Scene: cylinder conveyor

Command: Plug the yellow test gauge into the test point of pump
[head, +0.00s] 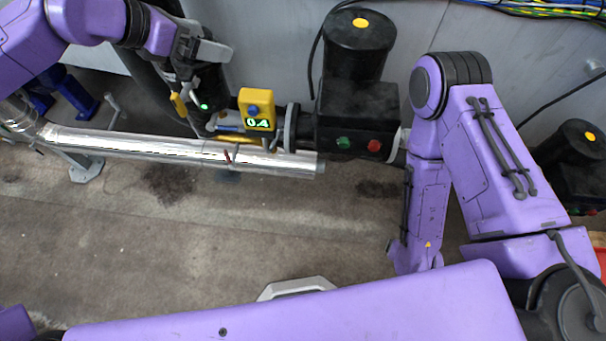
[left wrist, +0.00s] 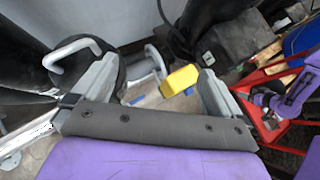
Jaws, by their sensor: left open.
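The yellow test gauge (head: 257,96), with a blue round part and a lit display, stands upright beside the pipe fittings, just left of the pump (head: 355,130). My left gripper (head: 203,72) is open and empty, up and left of the gauge in the head view. In the left wrist view, the gauge (left wrist: 180,80) shows beyond the open jaws, nearer the right finger, with no contact visible. Its lower end and the test point are not clear, so I cannot tell whether it is plugged in.
A shiny pipe (head: 170,148) runs in front of the gauge. A dark cylinder with a pale handle (left wrist: 75,50) stands close to my left finger. A grey wall (head: 270,40) is behind. A red frame (left wrist: 270,130) lies at right in the wrist view.

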